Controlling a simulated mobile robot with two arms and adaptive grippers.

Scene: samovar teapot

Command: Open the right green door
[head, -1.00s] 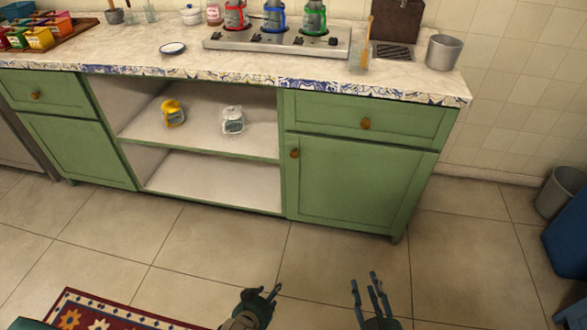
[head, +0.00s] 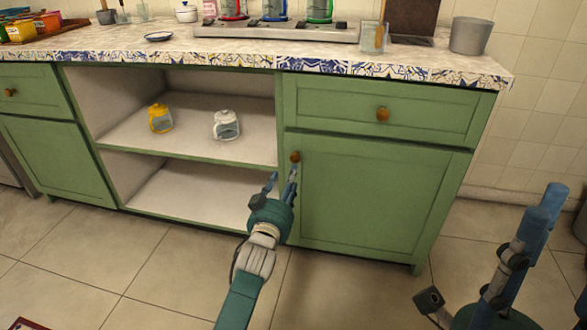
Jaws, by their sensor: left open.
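The right green door (head: 375,195) is shut, below a drawer at the right end of the counter. Its small round brown knob (head: 295,157) is near the door's upper left corner. My left gripper (head: 283,178) is open and empty, with its fingers pointing up just below the knob. One fingertip appears very close to the knob; I cannot tell whether it touches.
Open shelves left of the door hold a yellow jar (head: 160,118) and a white jar (head: 226,125). The drawer (head: 382,110) above the door is shut. The counter (head: 250,52) carries a stove, a glass and a metal pot (head: 471,35). The floor before the door is clear.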

